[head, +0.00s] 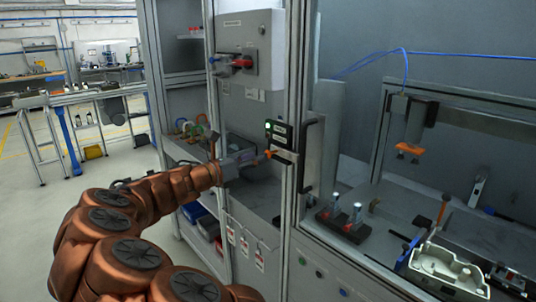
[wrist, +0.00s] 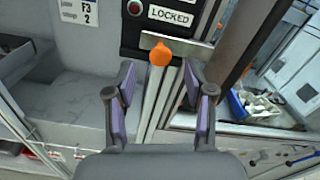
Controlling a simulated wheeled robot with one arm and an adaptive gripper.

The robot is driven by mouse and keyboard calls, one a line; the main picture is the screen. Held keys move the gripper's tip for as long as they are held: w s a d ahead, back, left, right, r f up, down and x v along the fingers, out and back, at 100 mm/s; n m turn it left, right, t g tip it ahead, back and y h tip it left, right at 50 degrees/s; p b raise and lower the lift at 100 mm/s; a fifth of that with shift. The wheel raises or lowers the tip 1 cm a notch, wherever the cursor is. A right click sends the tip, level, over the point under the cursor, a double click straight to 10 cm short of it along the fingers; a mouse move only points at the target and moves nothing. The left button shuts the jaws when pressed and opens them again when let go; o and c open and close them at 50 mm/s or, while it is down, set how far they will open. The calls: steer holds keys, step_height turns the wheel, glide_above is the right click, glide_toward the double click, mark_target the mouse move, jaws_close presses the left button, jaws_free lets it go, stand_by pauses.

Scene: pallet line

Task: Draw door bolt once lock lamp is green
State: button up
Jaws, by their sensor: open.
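The door bolt has an orange knob (wrist: 159,55) on a metal plate (wrist: 178,47) below a black lock box (wrist: 203,12). In the head view the knob (head: 269,153) sits at the door post. The wrist view shows a dull red lamp (wrist: 162,9) beside the word LOCKED; the upper row is out of that frame. My gripper (wrist: 158,85) is open, its two purple-padded fingers apart, with the knob just ahead of the gap. It also shows in the head view (head: 250,158), left of the knob.
A black door handle (head: 312,150) stands right of the bolt. A grey switch box (head: 250,48) with a red knob is above left. Inside the cell are an orange-tipped tool (head: 408,148) and a pale casting (head: 447,266).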

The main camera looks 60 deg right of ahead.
mark_target(268, 153)
steer(key=shift+p+x, duration=0.45)
steer(key=shift+x, duration=2.25)
steer(key=shift+s, duration=0.1)
steer(key=shift+c, duration=0.2)
jaws_close()
